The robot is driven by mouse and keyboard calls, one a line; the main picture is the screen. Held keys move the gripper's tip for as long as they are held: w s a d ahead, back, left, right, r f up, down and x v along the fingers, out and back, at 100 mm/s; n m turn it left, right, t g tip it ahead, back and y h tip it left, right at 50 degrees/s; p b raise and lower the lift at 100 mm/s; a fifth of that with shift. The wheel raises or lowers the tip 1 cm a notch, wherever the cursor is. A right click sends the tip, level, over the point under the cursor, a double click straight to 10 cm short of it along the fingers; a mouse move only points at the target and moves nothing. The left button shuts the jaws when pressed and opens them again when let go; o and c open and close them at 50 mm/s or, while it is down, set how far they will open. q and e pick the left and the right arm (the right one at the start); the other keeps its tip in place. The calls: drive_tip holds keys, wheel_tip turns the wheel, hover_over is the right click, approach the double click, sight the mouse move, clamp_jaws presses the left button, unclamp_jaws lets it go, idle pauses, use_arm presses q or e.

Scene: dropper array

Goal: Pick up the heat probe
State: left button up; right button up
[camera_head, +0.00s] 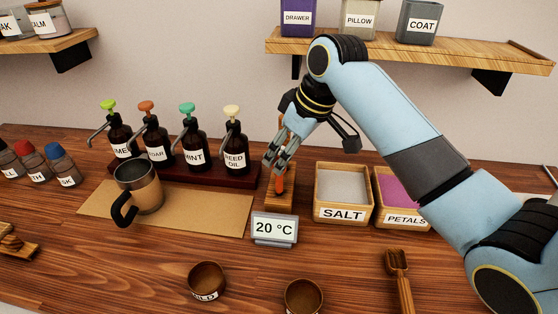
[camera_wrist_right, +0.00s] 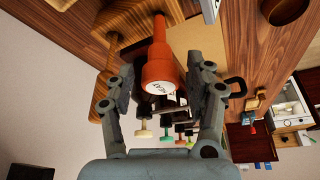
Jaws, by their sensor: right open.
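The heat probe (camera_head: 280,184) is an orange-red handle standing upright in a wooden stand (camera_head: 272,200). A small display (camera_head: 274,228) reading 20 °C stands just in front of it. My right gripper (camera_head: 277,162) is at the upper part of the probe and covers some of it in the head view. In the right wrist view the probe (camera_wrist_right: 160,50) with its labelled end lies between the two open fingers (camera_wrist_right: 161,78), with a gap visible on each side. My left gripper is not in view.
Several pump bottles (camera_head: 195,147) stand on a dark rack to the left. A metal mug (camera_head: 140,188) sits on a tan mat. Salt (camera_head: 342,213) and petals (camera_head: 402,220) boxes stand close on the right. Two small bowls (camera_head: 206,279) and a scoop (camera_head: 397,262) are in front.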

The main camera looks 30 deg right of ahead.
sight(274, 165)
drive_tip(key=x, duration=0.2)
drive_tip(key=p+x, duration=0.1)
drive_tip(key=x, duration=0.2)
drive_tip(key=shift+w+a+r, duration=0.1)
drive_tip(key=shift+w+a, duration=0.1)
drive_tip(key=shift+w, duration=0.2)
drive_tip(key=shift+w+f, duration=0.1)
drive_tip(key=shift+f, duration=0.15)
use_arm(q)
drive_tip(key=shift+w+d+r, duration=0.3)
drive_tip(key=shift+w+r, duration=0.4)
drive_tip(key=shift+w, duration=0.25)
use_arm(e)
drive_tip(key=c, duration=0.4)
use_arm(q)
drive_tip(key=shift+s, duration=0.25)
use_arm(e)
clamp_jaws()
